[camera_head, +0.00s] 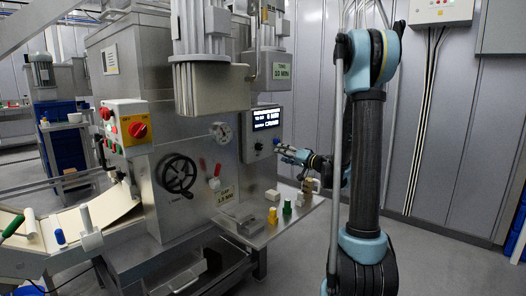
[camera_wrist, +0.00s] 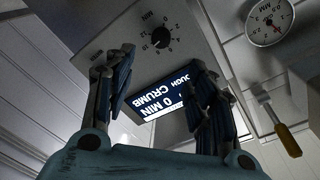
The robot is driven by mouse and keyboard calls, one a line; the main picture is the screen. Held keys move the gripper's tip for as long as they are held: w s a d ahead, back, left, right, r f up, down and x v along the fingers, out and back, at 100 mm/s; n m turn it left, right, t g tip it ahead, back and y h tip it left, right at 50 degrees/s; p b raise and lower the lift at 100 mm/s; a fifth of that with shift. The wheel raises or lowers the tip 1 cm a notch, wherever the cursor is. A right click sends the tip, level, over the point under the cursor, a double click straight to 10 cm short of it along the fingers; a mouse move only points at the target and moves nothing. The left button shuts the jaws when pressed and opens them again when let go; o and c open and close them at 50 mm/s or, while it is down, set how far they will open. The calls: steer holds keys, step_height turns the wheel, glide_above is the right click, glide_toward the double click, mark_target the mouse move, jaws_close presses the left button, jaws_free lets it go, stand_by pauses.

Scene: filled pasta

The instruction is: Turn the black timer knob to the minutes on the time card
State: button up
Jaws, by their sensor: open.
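The black timer knob (camera_wrist: 161,38) sits on a grey control panel with a printed minute scale around it; in the head view it is a small dark spot (camera_head: 258,146). The lit display (camera_wrist: 157,96) beside it reads 0 MIN; it also shows in the head view (camera_head: 266,119).
A round gauge (camera_wrist: 270,20) and a yellow-handled lever (camera_wrist: 286,138) are near the panel in the wrist view. A black handwheel (camera_head: 177,174) and red switch (camera_head: 138,130) are on the machine. Several small objects stand on the steel shelf (camera_head: 258,234) below my gripper.

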mark_target(261, 147)
steer(key=x, duration=1.4)
steer(key=shift+w+a, duration=0.1)
steer(key=shift+w, duration=0.05)
steer(key=c, duration=1.1)
